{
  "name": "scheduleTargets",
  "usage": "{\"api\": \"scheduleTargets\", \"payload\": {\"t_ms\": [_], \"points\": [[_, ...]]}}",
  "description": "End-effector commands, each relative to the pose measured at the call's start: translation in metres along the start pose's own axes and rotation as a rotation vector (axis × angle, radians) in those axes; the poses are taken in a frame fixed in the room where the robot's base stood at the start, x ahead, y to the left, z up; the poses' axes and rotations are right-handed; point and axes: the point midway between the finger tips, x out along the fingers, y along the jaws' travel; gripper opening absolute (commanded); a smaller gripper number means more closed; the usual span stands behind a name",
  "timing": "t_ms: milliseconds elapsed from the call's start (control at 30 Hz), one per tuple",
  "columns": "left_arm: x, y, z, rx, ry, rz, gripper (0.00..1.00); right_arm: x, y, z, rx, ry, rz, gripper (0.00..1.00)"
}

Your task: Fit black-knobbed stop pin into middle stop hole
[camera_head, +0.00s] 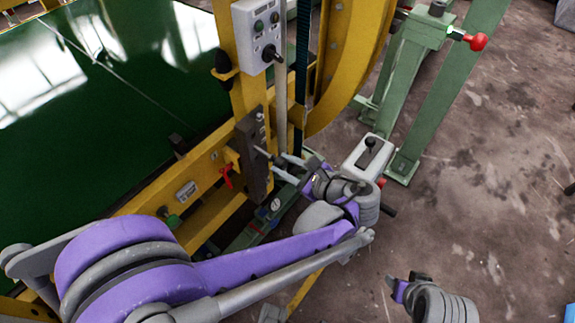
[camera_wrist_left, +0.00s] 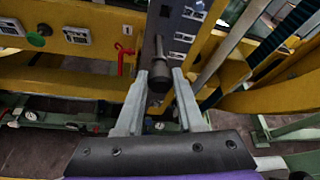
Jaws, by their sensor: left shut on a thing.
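The dark stop plate (camera_head: 255,165) stands upright on the yellow frame, with light labels on its face in the left wrist view (camera_wrist_left: 184,28). My left gripper (camera_head: 281,168) is in front of the plate, its fingers pointing at it. In the left wrist view its fingers (camera_wrist_left: 166,88) are shut on the black-knobbed stop pin (camera_wrist_left: 159,76). The pin's shaft points toward the plate; I cannot tell whether its tip is in a hole. The middle hole is not clearly visible. My right gripper (camera_head: 406,288) is at the lower right, away from the plate; its jaws are unclear.
A red lever (camera_head: 227,176) is left of the plate. A grey rod (camera_wrist_left: 232,38) runs close to the right of the pin. A control box (camera_head: 261,30) is above, and a white pedestal box (camera_head: 369,157) stands to the right. Open floor lies further right.

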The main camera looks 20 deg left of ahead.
Motion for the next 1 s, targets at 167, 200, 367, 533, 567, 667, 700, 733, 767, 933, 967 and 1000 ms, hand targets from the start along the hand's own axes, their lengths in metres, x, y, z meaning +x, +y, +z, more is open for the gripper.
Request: {"api": "scheduleTargets", "payload": {"t_ms": [167, 200, 367, 533, 567, 667, 700, 733, 767, 933, 967, 1000], "points": [[0.005, 0.0, 0.002, 0.0, -0.001, 0.0, 0.0, 0.0, 0.0, 0.0, 0.0, 0.0, 0.0, 0.5], [0.005, 0.0, 0.003, 0.0, -0.001, 0.0, 0.0, 0.0, 0.0, 0.0, 0.0, 0.0, 0.0, 0.5], [0.009, 0.0, 0.004, 0.0, -0.001, 0.0, 0.0, 0.0, 0.0, 0.0, 0.0, 0.0, 0.0, 0.5], [0.013, 0.0, 0.006, 0.0, -0.001, 0.0, 0.0, 0.0, 0.0, 0.0, 0.0, 0.0, 0.0, 0.5], [0.014, 0.0, 0.006, 0.0, -0.001, 0.001, 0.0, -0.001, 0.0, 0.0, 0.0, 0.0, 0.0, 0.5], [0.016, 0.0, 0.007, 0.0, -0.001, 0.001, 0.0, -0.001, 0.0, 0.0, 0.0, 0.0, 0.0, 0.5], [0.017, 0.0, 0.007, 0.0, -0.001, 0.001, 0.0, -0.001, 0.0, 0.0, 0.0, 0.0, 0.0, 0.5], [0.018, 0.0, 0.007, 0.0, -0.001, 0.0, 0.0, -0.001, 0.0, 0.0, 0.0, 0.0, 0.0, 0.5], [0.018, 0.0, 0.008, 0.0, -0.001, 0.0, 0.0, -0.001, 0.0, 0.0, 0.0, 0.0, 0.0, 0.5], [0.022, 0.0, 0.009, 0.0, 0.0, 0.0, 0.0, -0.001, 0.0, 0.0, 0.0, 0.0, 0.0, 0.5], [0.023, 0.0, 0.01, 0.0, -0.001, 0.0, 0.0, -0.001, 0.0, 0.0, 0.0, 0.0, 0.0, 0.5], [0.024, 0.0, 0.01, 0.001, -0.001, 0.0, 0.0, -0.001, 0.0, -0.001, 0.0, 0.0, 0.0, 0.5]]}}
